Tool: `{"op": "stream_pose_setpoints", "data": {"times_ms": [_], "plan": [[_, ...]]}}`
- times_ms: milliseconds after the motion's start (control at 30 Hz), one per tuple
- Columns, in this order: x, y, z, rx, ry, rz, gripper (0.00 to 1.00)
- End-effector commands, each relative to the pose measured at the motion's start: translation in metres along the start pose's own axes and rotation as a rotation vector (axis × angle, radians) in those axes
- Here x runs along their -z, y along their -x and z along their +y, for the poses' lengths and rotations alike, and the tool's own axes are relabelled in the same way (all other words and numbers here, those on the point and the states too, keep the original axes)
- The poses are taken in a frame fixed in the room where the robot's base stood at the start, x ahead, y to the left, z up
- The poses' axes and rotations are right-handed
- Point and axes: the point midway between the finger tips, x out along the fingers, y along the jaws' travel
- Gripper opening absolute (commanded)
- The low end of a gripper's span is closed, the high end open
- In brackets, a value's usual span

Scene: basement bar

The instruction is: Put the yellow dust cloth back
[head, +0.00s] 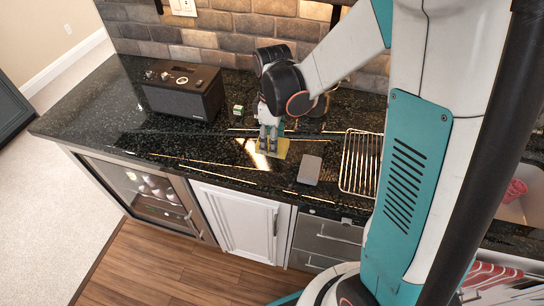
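A black radio-like box (183,92) stands at the back left, with a small green-and-white box (238,111) beside it. A grey block (310,169) lies in front right of the cloth. The wire rack (361,162) is further right. The counter's left end is clear.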

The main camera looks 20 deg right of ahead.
Motion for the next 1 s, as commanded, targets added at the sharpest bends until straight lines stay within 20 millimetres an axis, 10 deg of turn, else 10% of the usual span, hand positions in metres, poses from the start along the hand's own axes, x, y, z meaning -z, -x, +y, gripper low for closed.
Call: {"op": "stream_pose_setpoints", "data": {"times_ms": [867,900,1000], "plan": [[0.000,-0.076,0.000,0.001,0.000,0.000,0.29],[0.000,-0.076,0.000,0.001,0.000,0.000,0.60],[0.000,-0.076,0.000,0.000,0.000,0.000,0.71]]}}
